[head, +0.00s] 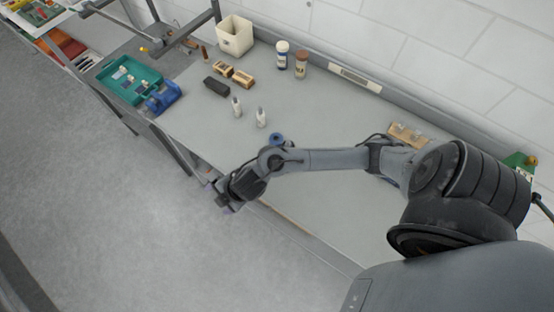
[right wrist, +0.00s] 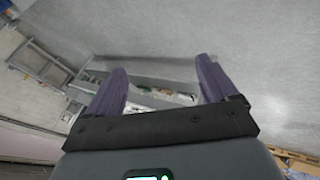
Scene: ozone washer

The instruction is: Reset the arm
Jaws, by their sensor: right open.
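My right arm reaches in from the right across the grey workbench (head: 330,215). Its gripper (head: 217,196) is out past the bench's front edge, over the floor, in the head view. In the right wrist view the two purple fingers of my right gripper (right wrist: 160,82) stand wide apart with nothing between them. My left gripper is not in view.
Two small white bottles (head: 237,107) (head: 261,117) and a blue round item (head: 277,139) stand near the arm. Farther back are a white bin (head: 235,36), wooden blocks (head: 243,78), two jars (head: 282,55) (head: 301,65) and a green tray (head: 118,90). The floor (head: 120,220) is clear.

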